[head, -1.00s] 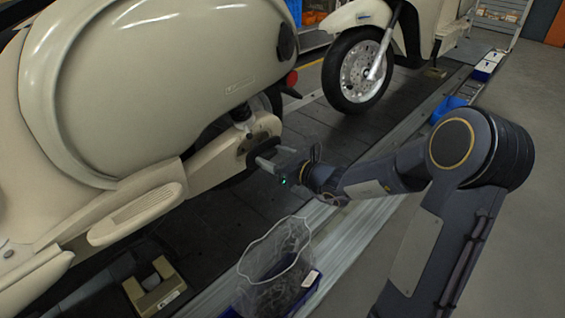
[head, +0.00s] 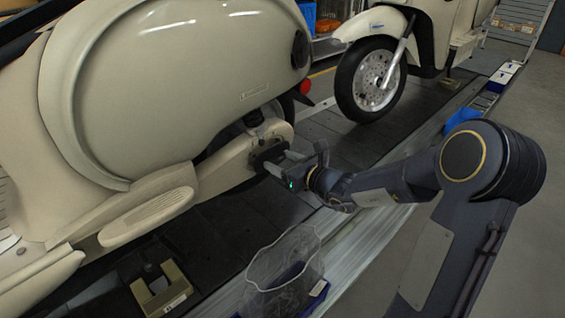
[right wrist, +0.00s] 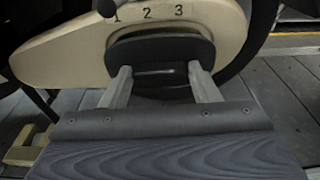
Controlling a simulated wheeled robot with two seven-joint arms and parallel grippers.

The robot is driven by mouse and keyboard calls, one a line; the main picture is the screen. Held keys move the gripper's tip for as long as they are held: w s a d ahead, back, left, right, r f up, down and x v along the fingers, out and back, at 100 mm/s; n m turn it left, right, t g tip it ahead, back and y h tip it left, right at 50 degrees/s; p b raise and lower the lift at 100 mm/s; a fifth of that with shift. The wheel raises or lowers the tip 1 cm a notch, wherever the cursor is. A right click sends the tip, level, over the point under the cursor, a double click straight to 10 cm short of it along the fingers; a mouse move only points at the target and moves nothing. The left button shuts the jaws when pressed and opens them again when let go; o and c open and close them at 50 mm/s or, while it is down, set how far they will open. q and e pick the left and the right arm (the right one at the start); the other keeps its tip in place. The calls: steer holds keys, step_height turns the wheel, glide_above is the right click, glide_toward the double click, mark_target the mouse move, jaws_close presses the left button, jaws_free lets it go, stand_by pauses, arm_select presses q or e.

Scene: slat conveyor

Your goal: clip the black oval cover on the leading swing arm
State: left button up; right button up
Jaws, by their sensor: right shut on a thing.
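The black oval cover (head: 270,155) is between the fingertips of my right gripper (head: 274,163), at the rear end of the near scooter's cream swing arm (head: 232,160). In the right wrist view the gripper (right wrist: 160,82) is shut on the cover (right wrist: 155,58), one finger at each side. The swing arm (right wrist: 75,52) is behind it, with the marks 1, 2 and 3 above the cover. The cover overlaps a dark opening in the arm. I cannot tell whether it is flush or slightly apart. My left gripper is not in view.
A clear bag in a blue bin (head: 286,277) stands below my right arm. A tan block-like stand (head: 163,290) is under the near scooter. A second scooter's wheel (head: 371,80) is farther back. The dark slats (head: 240,222) between are mostly clear.

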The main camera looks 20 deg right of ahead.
steer(key=shift+w, duration=0.15)
steer(key=shift+b+x, duration=0.3)
steer(key=shift+x, duration=0.85)
steer(key=shift+w+a+r, duration=0.1)
steer(key=shift+w+r, duration=0.05)
stand_by(0.6)
steer(key=o, duration=1)
steer(key=shift+o, duration=0.2)
